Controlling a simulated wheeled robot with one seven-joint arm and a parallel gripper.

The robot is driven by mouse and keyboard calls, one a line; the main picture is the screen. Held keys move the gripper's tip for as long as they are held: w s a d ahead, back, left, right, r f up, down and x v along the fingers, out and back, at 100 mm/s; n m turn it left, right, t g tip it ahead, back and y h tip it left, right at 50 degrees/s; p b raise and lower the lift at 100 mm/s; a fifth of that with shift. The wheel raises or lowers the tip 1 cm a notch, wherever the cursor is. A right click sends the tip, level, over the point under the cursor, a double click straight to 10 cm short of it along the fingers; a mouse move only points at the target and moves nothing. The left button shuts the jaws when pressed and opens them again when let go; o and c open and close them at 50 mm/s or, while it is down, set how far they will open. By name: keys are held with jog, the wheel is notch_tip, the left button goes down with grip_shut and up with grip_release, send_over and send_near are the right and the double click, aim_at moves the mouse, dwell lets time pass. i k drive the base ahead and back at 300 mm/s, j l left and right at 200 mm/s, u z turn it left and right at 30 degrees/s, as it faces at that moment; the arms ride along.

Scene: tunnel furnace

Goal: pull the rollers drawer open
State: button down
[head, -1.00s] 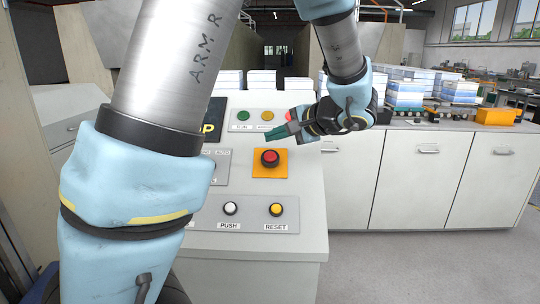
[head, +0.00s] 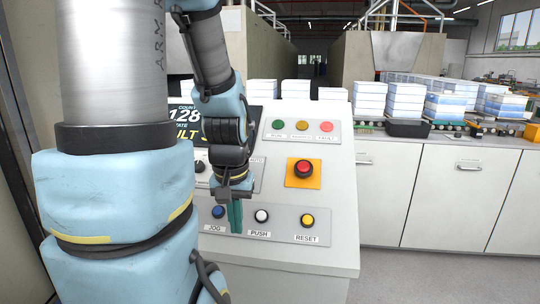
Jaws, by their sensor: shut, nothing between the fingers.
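My gripper (head: 235,216) points downward in front of the control console, its teal fingers together and empty. It hangs over the lower button row, between the blue JOG button (head: 218,212) and the white PUSH button (head: 262,216). Whether it touches the panel I cannot tell. White cabinet fronts to the right carry metal handles: a left front (head: 378,195) with its handle (head: 363,161), and a middle front (head: 455,200) with its handle (head: 468,166). They look closed. I can read no rollers label, so I cannot tell which is the rollers drawer.
The grey console (head: 335,210) stands between my gripper and the cabinets. It bears a red stop button (head: 303,168) on an orange plate and a yellow RESET button (head: 308,220). White stacks (head: 370,100) stand on the line above the cabinets. Floor (head: 420,263) before the cabinets is clear.

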aim_at(460, 191)
jog(key=z, duration=1.65)
jog(key=i+l+z, duration=0.35)
jog(key=l, duration=0.3)
jog(key=i+l+z, duration=0.3)
jog(key=l, duration=0.35)
jog(key=i+l+z, duration=0.35)
jog(key=i+l, duration=0.2)
jog(key=i, duration=0.2)
jog(key=i+l, duration=0.2)
jog(key=i, duration=0.15)
jog(key=i+u, duration=0.2)
jog(key=u, duration=0.15)
jog(key=i+u, duration=0.25)
jog(key=u, duration=0.15)
jog(key=i+u, duration=0.2)
jog(key=u, duration=0.15)
jog(key=i+j+u, duration=0.15)
jog(key=i+u, duration=1.1)
jog(key=i, duration=0.55)
jog(key=i+l+u, duration=0.25)
jog(key=i, duration=0.6)
jog(key=j, duration=0.1)
